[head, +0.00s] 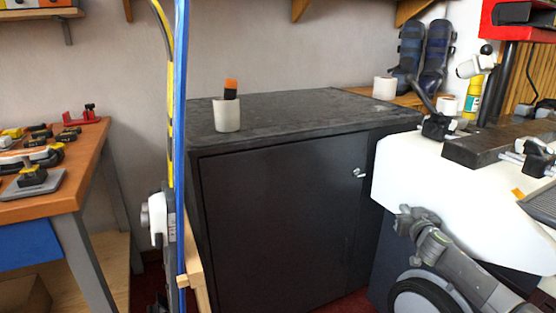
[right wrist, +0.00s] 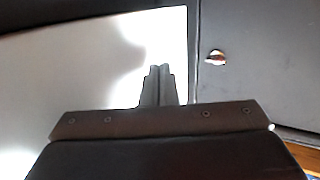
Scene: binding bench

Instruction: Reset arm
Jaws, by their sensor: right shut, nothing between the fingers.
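My right gripper (head: 405,213) is at the lower right of the head view, in front of the white surface at the right and to the right of the dark cabinet. My arm reaches up to it from the lower right corner. In the right wrist view the two fingers of my right gripper (right wrist: 158,72) are together, with nothing between them. They point toward a bright white area, with a dark panel on the right. My left gripper does not show in the head view.
A dark cabinet (head: 285,225) stands in the middle, with a white cup (head: 227,116) holding a brush (head: 231,88) on top. An orange-topped workbench (head: 75,185) with tools is at left. A blue upright strip (head: 181,130) stands before the cabinet's left edge.

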